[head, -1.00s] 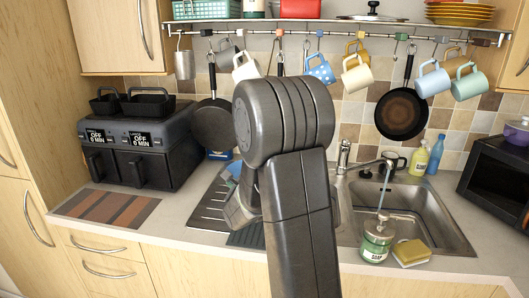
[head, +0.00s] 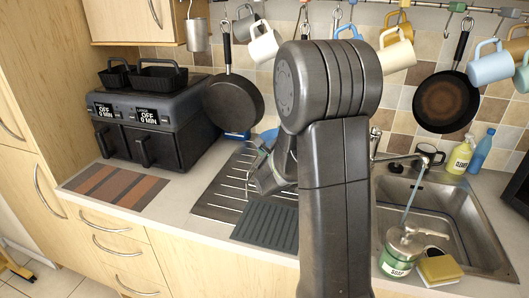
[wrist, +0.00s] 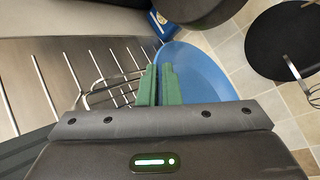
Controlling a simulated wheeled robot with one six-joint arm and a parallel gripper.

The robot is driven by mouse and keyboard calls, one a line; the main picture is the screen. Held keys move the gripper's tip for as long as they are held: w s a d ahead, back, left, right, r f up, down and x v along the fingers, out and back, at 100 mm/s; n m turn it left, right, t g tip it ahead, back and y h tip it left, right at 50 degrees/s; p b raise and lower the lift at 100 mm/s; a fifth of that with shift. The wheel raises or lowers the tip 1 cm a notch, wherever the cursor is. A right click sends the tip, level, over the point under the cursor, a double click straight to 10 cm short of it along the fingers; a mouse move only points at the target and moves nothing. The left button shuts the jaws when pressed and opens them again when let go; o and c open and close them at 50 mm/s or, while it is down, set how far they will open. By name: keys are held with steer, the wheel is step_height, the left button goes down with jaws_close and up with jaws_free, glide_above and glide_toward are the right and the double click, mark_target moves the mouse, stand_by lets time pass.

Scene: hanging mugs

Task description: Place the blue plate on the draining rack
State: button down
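The blue plate (wrist: 200,76) shows in the wrist view beyond my fingertips, by the tiled wall, its face seen at a slant. In the head view only a small blue part (head: 268,137) shows behind my arm. A wire rack (wrist: 92,98), seemingly the draining rack, stands on the ridged steel drainer to the left of my fingertips. In the head view my gripper (head: 268,175) is over the drainer, and my arm hides most of the rack.
The steel drainer (head: 215,203) has a dark ribbed mat (head: 265,226) in front. The sink (head: 452,215) is right, with a soap jar (head: 398,252) and sponge (head: 440,270) at its front edge. Pans and mugs hang above. The air fryer (head: 155,120) stands left.

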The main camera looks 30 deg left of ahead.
steer(key=shift+f+b, duration=3.35)
steer(key=shift+f, duration=0.6)
steer(key=shift+f+b, duration=0.35)
steer(key=c, duration=1.2)
jaws_free()
steer(key=shift+c, duration=0.2)
steer(key=v, duration=1.4)
steer(key=shift+b, duration=0.35)
steer(key=shift+w, duration=0.15)
steer(key=p+x, duration=0.1)
steer(key=x, duration=1.3)
steer(key=shift+r, duration=0.1)
